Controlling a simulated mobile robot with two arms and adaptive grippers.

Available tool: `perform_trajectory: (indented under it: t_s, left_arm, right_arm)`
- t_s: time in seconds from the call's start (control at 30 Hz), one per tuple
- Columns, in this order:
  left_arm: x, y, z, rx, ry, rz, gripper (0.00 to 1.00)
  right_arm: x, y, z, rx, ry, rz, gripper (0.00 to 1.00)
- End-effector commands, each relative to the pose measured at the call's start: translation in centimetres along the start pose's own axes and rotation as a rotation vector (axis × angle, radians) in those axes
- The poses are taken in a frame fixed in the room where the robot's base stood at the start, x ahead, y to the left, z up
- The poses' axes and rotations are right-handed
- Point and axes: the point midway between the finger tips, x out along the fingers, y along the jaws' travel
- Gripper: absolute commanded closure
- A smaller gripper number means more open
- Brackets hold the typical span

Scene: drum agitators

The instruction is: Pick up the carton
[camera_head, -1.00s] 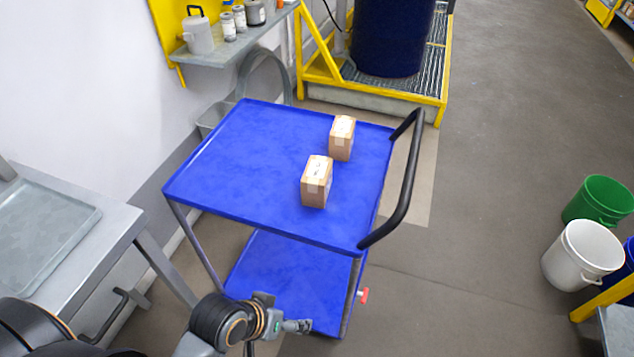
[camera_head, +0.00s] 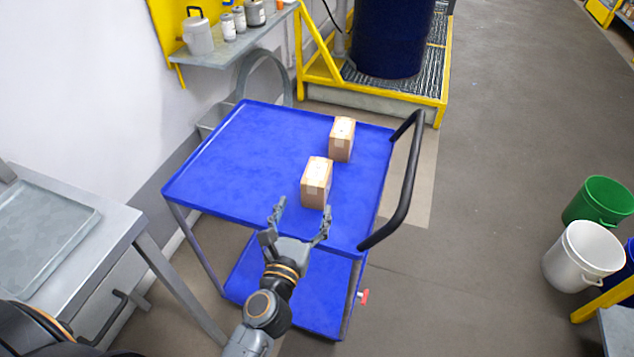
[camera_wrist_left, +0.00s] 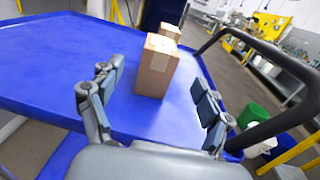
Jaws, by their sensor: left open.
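Two brown cartons stand on the top shelf of a blue cart (camera_head: 235,160). The nearer carton (camera_head: 316,183) is left of and in front of the farther carton (camera_head: 342,139). My left gripper (camera_head: 303,212) is open and empty over the cart's near edge, just short of the nearer carton and not seen touching it. In the left wrist view the nearer carton (camera_wrist_left: 156,68) stands upright beyond and between the open fingers (camera_wrist_left: 158,100). The farther carton (camera_wrist_left: 170,32) is mostly hidden behind it there. My right gripper is not in view.
The cart's black handle (camera_head: 408,180) rises along its right side. A grey metal table (camera_head: 105,225) stands at the left. White (camera_head: 582,255) and green (camera_head: 598,201) buckets stand on the floor at right. The cart top left of the cartons is clear.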

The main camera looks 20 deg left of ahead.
Motion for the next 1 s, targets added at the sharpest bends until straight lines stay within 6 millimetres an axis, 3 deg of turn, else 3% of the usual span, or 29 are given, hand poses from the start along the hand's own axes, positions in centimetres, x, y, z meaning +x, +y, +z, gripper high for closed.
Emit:
perform_trajectory:
  t_s: [0.33, 1.0]
  left_arm:
    - [6.5, 0.1, 0.1, -0.009, 0.002, 0.006, 0.22]
    - [13.3, -0.1, -0.6, -0.007, 0.002, 0.004, 0.22]
  right_arm:
    - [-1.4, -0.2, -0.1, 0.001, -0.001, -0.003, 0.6]
    - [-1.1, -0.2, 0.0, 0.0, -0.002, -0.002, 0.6]
